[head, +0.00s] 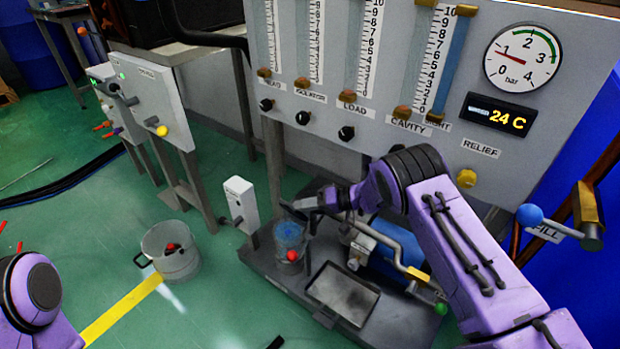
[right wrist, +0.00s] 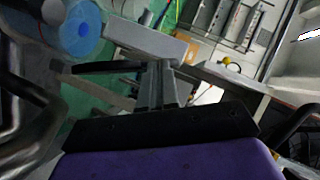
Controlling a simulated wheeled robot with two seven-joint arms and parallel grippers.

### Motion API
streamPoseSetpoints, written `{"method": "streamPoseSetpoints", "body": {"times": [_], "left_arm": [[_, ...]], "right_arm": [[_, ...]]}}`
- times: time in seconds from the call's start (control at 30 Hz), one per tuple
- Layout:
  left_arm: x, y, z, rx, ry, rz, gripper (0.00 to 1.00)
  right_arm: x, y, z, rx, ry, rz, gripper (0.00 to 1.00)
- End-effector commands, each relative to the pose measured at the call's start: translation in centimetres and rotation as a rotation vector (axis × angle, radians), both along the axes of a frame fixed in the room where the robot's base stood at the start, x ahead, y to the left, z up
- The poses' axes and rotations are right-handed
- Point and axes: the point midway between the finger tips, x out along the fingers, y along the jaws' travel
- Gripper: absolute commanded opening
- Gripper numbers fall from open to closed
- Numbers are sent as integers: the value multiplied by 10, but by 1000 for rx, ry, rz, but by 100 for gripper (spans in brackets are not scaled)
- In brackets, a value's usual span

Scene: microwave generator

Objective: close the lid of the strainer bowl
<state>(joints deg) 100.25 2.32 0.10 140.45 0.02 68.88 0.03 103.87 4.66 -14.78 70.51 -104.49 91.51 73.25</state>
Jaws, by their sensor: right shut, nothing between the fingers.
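The strainer bowl (head: 289,236) is a small clear cylinder with blue inside and a red knob low on its front. It stands upright on the dark skid, and its round blue top also shows in the right wrist view (right wrist: 80,32). I cannot make out the lid clearly; dark parts beside and above the bowl blend with my gripper. My right gripper (head: 302,204) is just above the bowl's back right side in the head view. Its fingers are together and empty in the right wrist view (right wrist: 158,80). My left gripper is out of view; only a purple link of that arm shows.
A blue pump cylinder (head: 396,250) and a lever with a yellow grip stand right of the bowl. A shallow metal tray (head: 343,292) lies in front. A grey pot (head: 170,250) stands on the floor at left. The gauge panel (head: 400,130) rises behind.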

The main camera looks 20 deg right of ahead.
Motion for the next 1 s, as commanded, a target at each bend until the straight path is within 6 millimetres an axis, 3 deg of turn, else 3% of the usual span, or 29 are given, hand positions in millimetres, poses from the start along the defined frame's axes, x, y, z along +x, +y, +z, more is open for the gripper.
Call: {"method": "streamPoseSetpoints", "body": {"times": [0.03,0.1,0.4,0.6,1.0], "left_arm": [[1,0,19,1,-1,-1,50],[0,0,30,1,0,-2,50],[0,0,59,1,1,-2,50],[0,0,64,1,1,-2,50],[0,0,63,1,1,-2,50]], "right_arm": [[-4,7,8,-36,-20,3,0],[-8,14,4,-93,-58,4,0],[-24,42,-19,-325,-216,5,0],[-32,55,-36,-453,-304,4,0],[-39,67,-57,-442,-305,-2,0]]}}
